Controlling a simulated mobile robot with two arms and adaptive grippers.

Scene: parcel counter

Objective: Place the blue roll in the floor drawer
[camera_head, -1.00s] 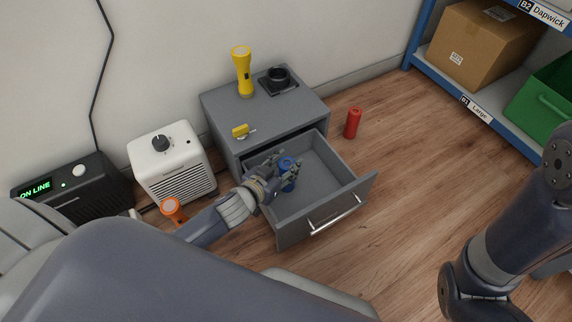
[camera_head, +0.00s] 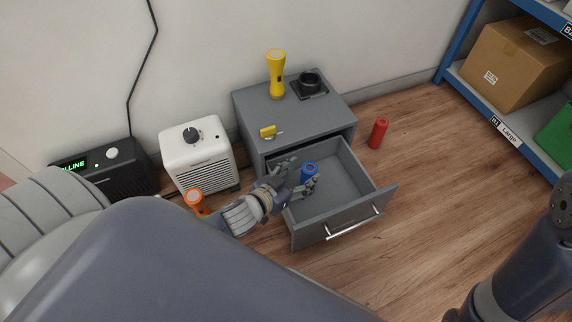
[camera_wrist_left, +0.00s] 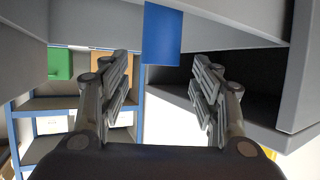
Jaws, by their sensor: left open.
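The blue roll (camera_head: 310,171) stands, apparently upright, inside the open floor drawer (camera_head: 350,184) of the grey cabinet. My left gripper (camera_head: 302,179) reaches over the drawer's left side, its fingers open beside the roll. In the left wrist view the blue roll (camera_wrist_left: 162,38) shows ahead of and between the spread fingers (camera_wrist_left: 163,85), with a gap on each side. The roll's lower part is partly hidden by a finger in the head view. Part of my right arm shows at the lower right, but its gripper is out of view.
A yellow flashlight (camera_head: 276,75), a black holder (camera_head: 309,84) and a small yellow item (camera_head: 268,131) are on the cabinet top (camera_head: 300,118). A red roll (camera_head: 378,133) stands on the floor to the right. A white heater (camera_head: 198,158) and orange flashlight (camera_head: 195,200) are left.

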